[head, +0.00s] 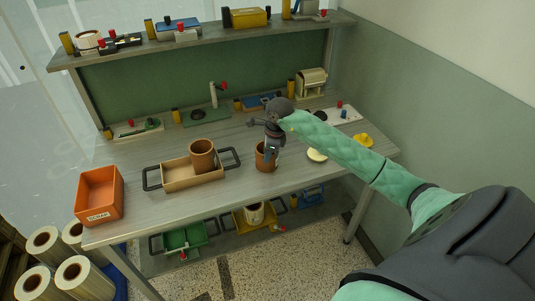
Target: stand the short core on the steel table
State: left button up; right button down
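A brown core (261,162) is upright at the front middle of the steel table (220,186), its base at or very near the tabletop. My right gripper (269,155) points down at this core from above, with its fingertips at the core's upper rim. The fingers partly cover the rim, and whether they are closed on its wall cannot be told. A second brown core (202,153) stands upright in a wooden tray (190,182) with dark handles, to the left. My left gripper is not in view.
An orange bin (99,195) stands at the table's left end. A pale yellow disc (317,155) and a yellow object (363,141) lie to the right. Fixtures line the back, below a loaded shelf (200,46). The front strip between tray and orange bin is clear.

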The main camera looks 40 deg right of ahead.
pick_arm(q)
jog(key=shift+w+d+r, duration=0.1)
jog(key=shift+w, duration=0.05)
pick_arm(e)
jog(key=shift+f, duration=0.15)
jog(key=c, duration=1.6)
grip_release()
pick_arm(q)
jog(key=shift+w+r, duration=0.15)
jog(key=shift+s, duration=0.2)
